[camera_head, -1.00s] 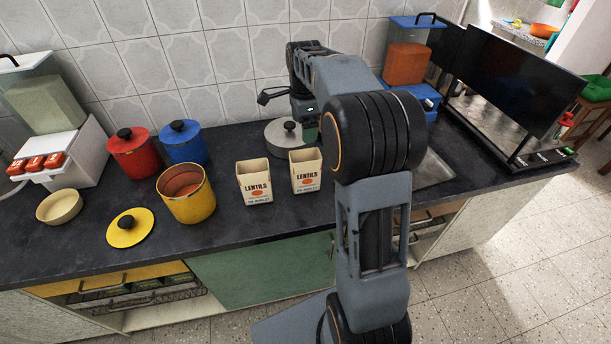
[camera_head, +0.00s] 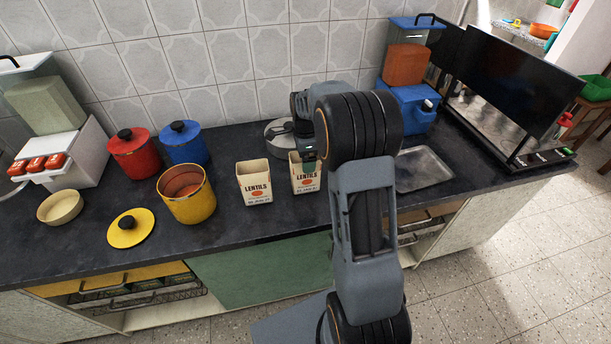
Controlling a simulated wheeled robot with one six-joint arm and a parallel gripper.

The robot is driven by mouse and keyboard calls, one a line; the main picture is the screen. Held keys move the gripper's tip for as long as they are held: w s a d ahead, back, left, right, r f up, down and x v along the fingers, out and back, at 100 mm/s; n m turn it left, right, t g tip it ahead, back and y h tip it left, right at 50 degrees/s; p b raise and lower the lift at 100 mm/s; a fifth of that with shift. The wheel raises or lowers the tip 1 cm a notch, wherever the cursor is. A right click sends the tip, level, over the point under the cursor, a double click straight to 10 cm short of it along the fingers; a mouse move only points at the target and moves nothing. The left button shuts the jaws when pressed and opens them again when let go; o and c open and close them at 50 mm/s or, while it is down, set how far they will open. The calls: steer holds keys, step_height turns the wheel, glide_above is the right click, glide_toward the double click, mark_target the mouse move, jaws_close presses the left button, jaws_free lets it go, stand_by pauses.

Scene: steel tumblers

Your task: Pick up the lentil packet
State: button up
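Two cream lentil packets stand upright on the dark counter. Each has an open-looking top, the word LENTILS and an orange spot. The left packet (camera_head: 254,183) is in full view. The right packet (camera_head: 305,184) is partly covered at its top right by the end of my arm. My gripper (camera_head: 307,157) is at or just above the right packet's top. Its fingers are not clearly visible, so I cannot tell whether they are open or touching the packet.
A yellow pot (camera_head: 187,200) and its lid (camera_head: 130,228) are left of the packets. Red (camera_head: 130,153) and blue (camera_head: 184,143) canisters stand behind. A grey round lid (camera_head: 275,133) is behind the packets. A metal tray (camera_head: 421,169) lies right of my arm.

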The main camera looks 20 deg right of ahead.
steer(key=shift+f, duration=0.9)
steer(key=shift+r, duration=0.1)
steer(key=c, duration=1.6)
